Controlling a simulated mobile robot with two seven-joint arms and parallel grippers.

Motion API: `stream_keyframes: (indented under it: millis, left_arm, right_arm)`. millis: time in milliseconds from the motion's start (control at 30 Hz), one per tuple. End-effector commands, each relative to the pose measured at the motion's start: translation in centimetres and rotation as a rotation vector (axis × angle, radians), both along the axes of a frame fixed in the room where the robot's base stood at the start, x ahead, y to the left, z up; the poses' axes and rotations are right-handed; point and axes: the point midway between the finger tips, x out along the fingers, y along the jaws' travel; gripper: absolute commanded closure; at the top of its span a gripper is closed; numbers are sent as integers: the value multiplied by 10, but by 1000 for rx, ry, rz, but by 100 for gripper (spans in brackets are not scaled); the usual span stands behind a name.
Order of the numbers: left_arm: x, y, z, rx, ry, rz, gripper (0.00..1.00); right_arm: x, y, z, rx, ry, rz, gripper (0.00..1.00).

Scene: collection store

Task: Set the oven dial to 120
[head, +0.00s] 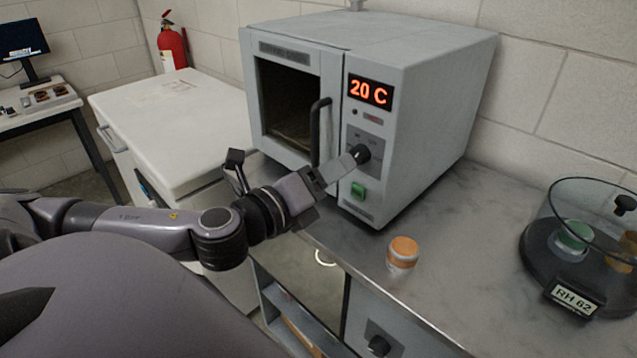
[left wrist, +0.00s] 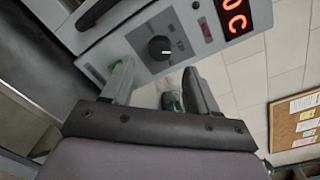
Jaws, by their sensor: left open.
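The oven (head: 420,110) is a grey box on the metal bench with its glass door closed. Its red display (head: 370,92) reads 20 C. The black dial (head: 360,154) is on the front panel below the display, partly behind my left gripper (head: 345,168). In the left wrist view the dial (left wrist: 159,48) shows a white pointer mark; the scale marks around it are too small to read. My left gripper (left wrist: 158,85) is open and empty, its two fingers pointing at the panel with the dial ahead between them. My right gripper is not in view.
A green switch (head: 358,190) is below the dial, and the door handle (head: 320,132) juts out left. An orange-lidded jar (head: 402,254) stands near the bench edge. A round glass vessel (head: 577,270) labelled RH 62 stands right. A white chest (head: 175,125) is left.

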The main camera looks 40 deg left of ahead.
Motion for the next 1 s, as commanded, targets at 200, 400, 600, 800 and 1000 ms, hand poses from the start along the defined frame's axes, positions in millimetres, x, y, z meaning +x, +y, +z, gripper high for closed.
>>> stream_keyframes:
  millis: [200,400,600,800,1000]
  left_arm:
    - [-15,2,1,2,4,2,41]
    - [-22,1,1,0,1,1,41]
    - [-23,1,2,0,-1,0,41]
    - [-23,1,2,0,-1,0,41]
    - [-23,1,1,0,-1,0,41]
  right_arm:
    - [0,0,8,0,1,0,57]
    - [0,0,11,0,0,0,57]
    - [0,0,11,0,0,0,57]
    - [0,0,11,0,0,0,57]
    - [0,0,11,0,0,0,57]
